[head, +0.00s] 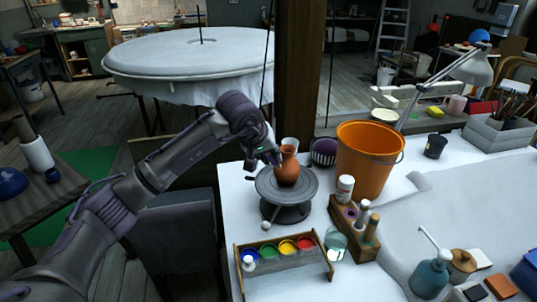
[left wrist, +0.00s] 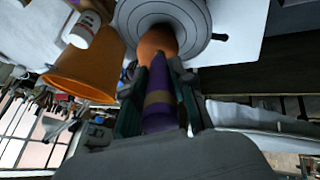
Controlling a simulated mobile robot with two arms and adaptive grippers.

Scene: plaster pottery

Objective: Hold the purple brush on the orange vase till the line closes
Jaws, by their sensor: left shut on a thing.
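The orange vase (head: 287,171) stands upright on a grey banding wheel (head: 301,187) on the white-covered table. My left gripper (head: 272,156) is right beside the vase, at its left, near the neck. In the left wrist view the purple brush (left wrist: 160,118), with a tan band, lies between the fingers of the gripper (left wrist: 158,85), which is shut on it. Its far end points at the vase (left wrist: 154,44) and overlaps it in that view; I cannot tell whether it touches. The brush is too hidden to make out in the head view. My right gripper is out of view.
An orange bucket (head: 367,160) and a dark striped cup (head: 324,151) stand right of the wheel. In front are a paint tray (head: 286,268) with several colours, a wooden bottle rack (head: 351,232) and a glass jar (head: 336,246). A wooden post (head: 299,75) rises behind.

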